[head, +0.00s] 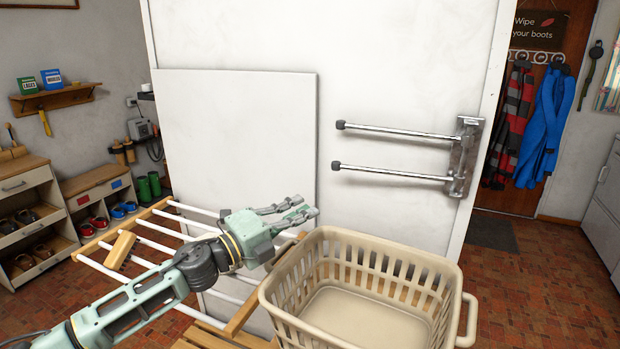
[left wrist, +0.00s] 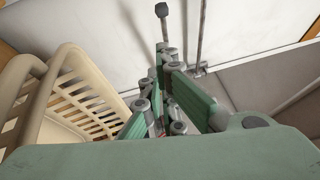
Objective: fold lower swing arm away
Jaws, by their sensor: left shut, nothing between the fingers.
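The lower swing arm (head: 395,174) is a chrome bar with a dark end cap, pointing left from a metal wall bracket (head: 463,157) on the white panel. The upper swing arm (head: 400,132) runs above it, roughly parallel, also pointing left. My left gripper (head: 306,207) is shut and empty, left of and below the lower arm's capped end, apart from it in the head view. In the left wrist view the gripper fingers (left wrist: 165,58) point toward the panel, with two bars beyond them; I cannot tell which bar is which. My right gripper is not in view.
A beige laundry basket (head: 283,297) stands just right of my left gripper, below the swing arms. A white-barred wooden drying rack (head: 165,208) lies under my left arm. A raised white board (head: 235,125) is behind the gripper. The panel around the swing arms is clear.

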